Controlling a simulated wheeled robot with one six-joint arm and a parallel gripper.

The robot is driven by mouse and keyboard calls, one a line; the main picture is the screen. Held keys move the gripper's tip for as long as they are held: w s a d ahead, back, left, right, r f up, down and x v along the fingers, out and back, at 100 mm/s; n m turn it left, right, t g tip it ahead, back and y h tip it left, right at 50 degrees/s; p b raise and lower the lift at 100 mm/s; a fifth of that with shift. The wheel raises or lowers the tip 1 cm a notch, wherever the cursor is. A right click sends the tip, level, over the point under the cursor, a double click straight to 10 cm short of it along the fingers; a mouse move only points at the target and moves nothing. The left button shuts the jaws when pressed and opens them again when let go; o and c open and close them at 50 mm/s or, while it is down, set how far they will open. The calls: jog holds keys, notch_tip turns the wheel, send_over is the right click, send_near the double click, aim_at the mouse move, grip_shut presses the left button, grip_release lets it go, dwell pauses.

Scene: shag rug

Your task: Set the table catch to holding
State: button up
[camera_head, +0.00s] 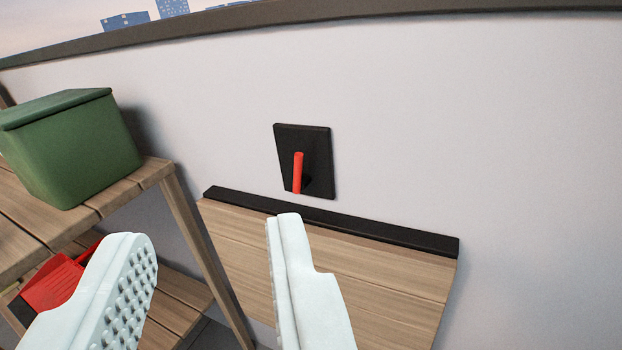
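The table catch is a black plate (318,150) on the pale wall with a red lever (298,172) on it. The lever stands nearly upright in the picture, its lower end near the plate's bottom edge. Below it, a wooden fold-down table panel (380,285) with a black strip (330,219) along its top edge hangs against the wall. My gripper (215,235) is open and empty, its two pale fingers wide apart at the lower left and lower middle. It is below and left of the lever, apart from it. The right finger hides part of the panel.
A wooden shelf (150,172) stands at the left with a green lidded box (75,150) on top. A red object (55,283) lies on the lower level, partly hidden by my left finger. The wall right of the catch is bare. A dark ledge (330,18) runs along the wall's top.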

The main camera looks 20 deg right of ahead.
jog(key=m+h, duration=0.1)
send_near(299, 169)
jog(key=w, duration=0.2)
jog(key=w+d, duration=0.1)
jog(key=w, duration=0.5)
jog(key=shift+d, duration=0.25)
jog(key=shift+c, duration=0.2)
grip_shut()
